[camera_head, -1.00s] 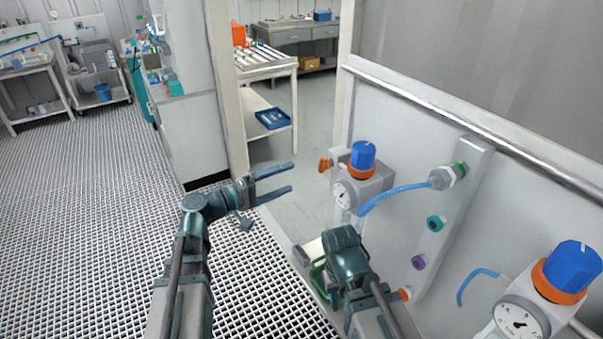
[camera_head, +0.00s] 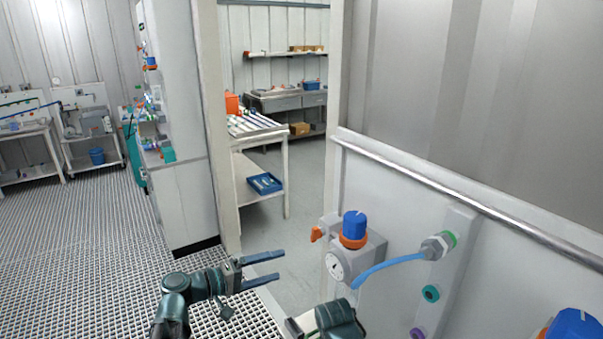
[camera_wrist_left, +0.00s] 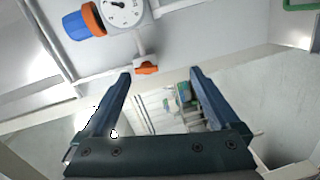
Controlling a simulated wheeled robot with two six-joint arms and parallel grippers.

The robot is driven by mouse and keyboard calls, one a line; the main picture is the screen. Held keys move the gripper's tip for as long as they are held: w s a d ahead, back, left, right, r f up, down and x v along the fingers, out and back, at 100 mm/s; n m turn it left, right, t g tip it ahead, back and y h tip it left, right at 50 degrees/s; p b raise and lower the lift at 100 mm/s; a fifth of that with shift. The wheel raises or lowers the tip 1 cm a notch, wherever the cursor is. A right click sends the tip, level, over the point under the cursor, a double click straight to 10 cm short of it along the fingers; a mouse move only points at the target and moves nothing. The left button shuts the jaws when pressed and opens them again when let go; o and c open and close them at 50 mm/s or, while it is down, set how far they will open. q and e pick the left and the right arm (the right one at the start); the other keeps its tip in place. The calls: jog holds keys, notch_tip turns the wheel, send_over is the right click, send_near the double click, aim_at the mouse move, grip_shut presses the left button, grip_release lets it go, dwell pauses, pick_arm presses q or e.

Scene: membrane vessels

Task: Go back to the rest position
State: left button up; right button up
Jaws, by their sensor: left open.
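My left gripper (camera_head: 263,270) is open and empty, held over the grating beside the doorway. In the left wrist view its two blue fingers (camera_wrist_left: 160,85) stand wide apart with nothing between them. A gauge and regulator unit (camera_head: 350,250) with a blue knob and orange collar is on the wall panel, to the right of and apart from the gripper. It also shows in the left wrist view (camera_wrist_left: 118,12). My right arm shows only in part at the bottom, and its fingers are hidden or out of frame.
A blue hose (camera_head: 390,267) runs from the regulator to a fitting on the panel. A second blue knob (camera_head: 575,328) is at lower right. A metal rail (camera_head: 460,200) runs along the panel. A table (camera_head: 262,165) with a blue tray (camera_head: 264,183) stands beyond the doorway. The grating (camera_head: 80,230) at left is clear.

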pick_arm(q)
jog(key=s+d+f+m+g+y, duration=0.3)
jog(key=s+d+f+g, duration=0.15)
jog(key=f, duration=0.25)
jog(key=s+d+f+m+g+y, duration=0.2)
jog(key=s+d+f+g+y, duration=0.1)
jog(key=s+d+f, duration=0.3)
jog(key=s+a+f+m+g+y, duration=0.2)
jog(key=s+a+f+y, duration=0.3)
jog(key=y, duration=0.4)
jog(key=shift+s+a+f+m+y, duration=0.2)
jog(key=shift+s+f+m+y, duration=0.1)
jog(key=shift+f+m, duration=0.35)
jog(key=shift+s+f, duration=0.1)
